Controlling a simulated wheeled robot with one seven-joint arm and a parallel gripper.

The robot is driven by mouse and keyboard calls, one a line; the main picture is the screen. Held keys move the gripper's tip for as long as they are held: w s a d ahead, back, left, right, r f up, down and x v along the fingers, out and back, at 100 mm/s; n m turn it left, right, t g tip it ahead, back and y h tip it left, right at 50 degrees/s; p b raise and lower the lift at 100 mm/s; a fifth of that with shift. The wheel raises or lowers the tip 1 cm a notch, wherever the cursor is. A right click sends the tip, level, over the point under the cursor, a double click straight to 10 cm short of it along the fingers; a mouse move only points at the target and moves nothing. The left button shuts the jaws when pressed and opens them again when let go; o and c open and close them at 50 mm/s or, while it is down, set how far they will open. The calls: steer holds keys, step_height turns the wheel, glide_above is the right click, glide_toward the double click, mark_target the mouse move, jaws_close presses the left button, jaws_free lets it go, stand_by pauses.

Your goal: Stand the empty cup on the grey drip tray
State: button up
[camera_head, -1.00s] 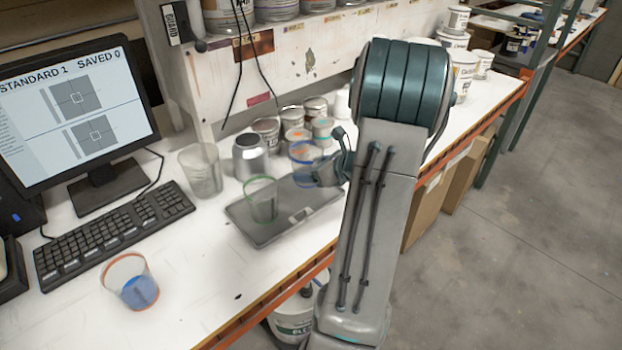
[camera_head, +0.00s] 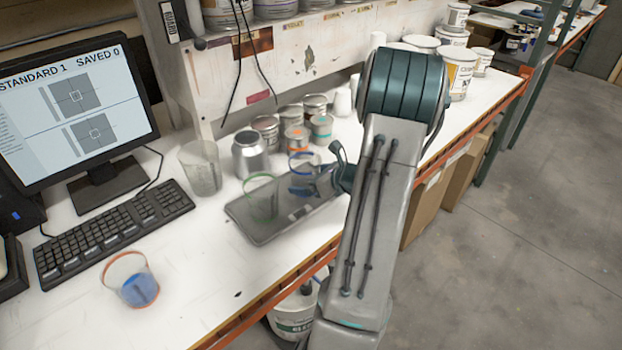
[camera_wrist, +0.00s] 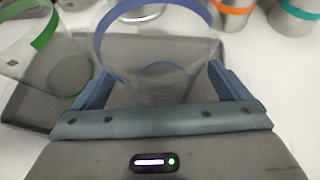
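A clear, empty-looking cup with a blue rim (camera_head: 304,158) is between the fingers of my gripper (camera_head: 310,180). In the wrist view the blue-rimmed cup (camera_wrist: 160,88) is upright, with my gripper's fingers (camera_wrist: 163,85) against its two sides. The cup is at the right part of the grey drip tray (camera_head: 245,229); I cannot tell whether its base touches the tray. The tray also shows in the wrist view (camera_wrist: 32,112). A clear green-rimmed cup (camera_head: 262,200) stands on the tray's left part, beside the blue-rimmed one.
An orange-rimmed cup with blue liquid (camera_head: 138,288) stands at the front left. A keyboard (camera_head: 115,228) and monitor (camera_head: 75,110) are at left.

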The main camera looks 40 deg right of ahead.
steer(key=shift+r, duration=0.1)
steer(key=shift+r, duration=0.15)
steer(key=b+v, duration=0.1)
steer(key=v, duration=1.1)
steer(key=a+r+n+g+y, duration=0.3)
steer(key=a+n+g, duration=0.3)
steer(key=a+n, duration=1.1)
steer(key=s+a+r+n+g+h, duration=0.1)
steer(key=s+a+r+n+h, duration=0.1)
steer(key=a+n, duration=0.5)
steer(key=s+a+r+n+g+h, duration=0.1)
steer(key=s+a+n+h, duration=0.2)
steer(key=s+a+n, duration=0.3)
steer(key=a+n, duration=0.1)
steer(key=n, duration=0.2)
steer(key=shift+s+a+r+n+g+h, duration=0.3)
steer(key=shift+s+r+h, duration=0.05)
steer(key=shift+s+h, duration=0.05)
